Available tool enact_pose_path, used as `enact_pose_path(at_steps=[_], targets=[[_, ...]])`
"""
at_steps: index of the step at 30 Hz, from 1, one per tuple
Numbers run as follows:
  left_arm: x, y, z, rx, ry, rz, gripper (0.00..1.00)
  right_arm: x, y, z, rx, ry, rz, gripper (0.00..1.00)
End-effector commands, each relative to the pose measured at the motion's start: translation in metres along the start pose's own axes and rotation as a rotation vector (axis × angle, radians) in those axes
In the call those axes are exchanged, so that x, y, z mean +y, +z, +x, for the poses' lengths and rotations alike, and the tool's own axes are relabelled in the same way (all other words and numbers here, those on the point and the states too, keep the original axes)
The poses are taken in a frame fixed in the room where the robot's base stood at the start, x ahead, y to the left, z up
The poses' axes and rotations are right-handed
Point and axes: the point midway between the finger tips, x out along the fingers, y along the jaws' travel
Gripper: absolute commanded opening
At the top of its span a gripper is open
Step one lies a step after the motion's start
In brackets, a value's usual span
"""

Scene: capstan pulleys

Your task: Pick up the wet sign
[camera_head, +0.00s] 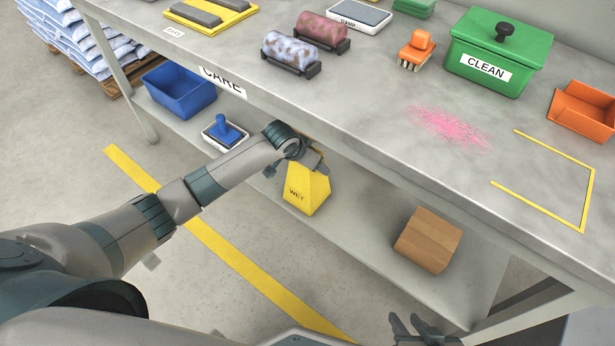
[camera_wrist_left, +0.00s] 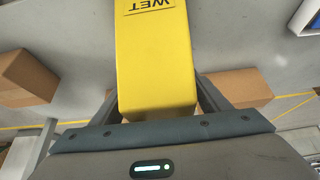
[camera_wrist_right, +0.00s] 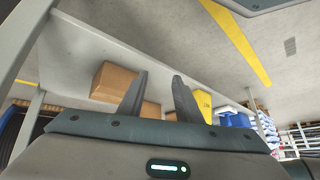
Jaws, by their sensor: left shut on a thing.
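The wet sign (camera_head: 307,190) is a yellow wedge marked "WET" at the lower shelf, below the table edge. My left gripper is at its upper part, and its fingertips are hidden in the head view. In the left wrist view the sign (camera_wrist_left: 155,60) fills the space between the fingers of my left gripper (camera_wrist_left: 157,97), which is shut on it. I cannot tell whether its base touches the shelf. My right gripper (camera_head: 415,328) is low at the front right, away from the sign. In the right wrist view its fingers (camera_wrist_right: 161,82) stand apart and empty; the sign (camera_wrist_right: 203,103) shows behind them.
The lower shelf (camera_head: 360,228) also holds a cardboard box (camera_head: 428,240), a stamp on a white tray (camera_head: 226,133) and a blue bin (camera_head: 180,90). The table top (camera_head: 370,110) overhangs the shelf. A green "CLEAN" box (camera_head: 498,52) and rollers (camera_head: 290,52) stand on top.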

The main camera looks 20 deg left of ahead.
Motion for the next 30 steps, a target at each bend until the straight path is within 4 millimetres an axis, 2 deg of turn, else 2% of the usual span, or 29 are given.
enact_pose_path(at_steps=[7,12,22,30], targets=[[0.0,-0.003,-0.004,0.002,0.0,0.0,0.2,-0.001,0.0,-0.002,-0.003,0.0,0.003,0.31],[0.0,-0.009,-0.016,0.002,0.0,0.0,0.2,0.0,0.006,-0.006,-0.031,0.006,0.003,0.31],[-0.001,0.049,-0.046,-0.002,0.0,0.001,0.2,0.013,0.02,-0.011,-0.108,0.038,0.001,0.31],[0.0,0.104,-0.078,-0.003,0.001,0.001,0.2,0.02,0.018,-0.014,-0.148,0.057,-0.005,0.31]])
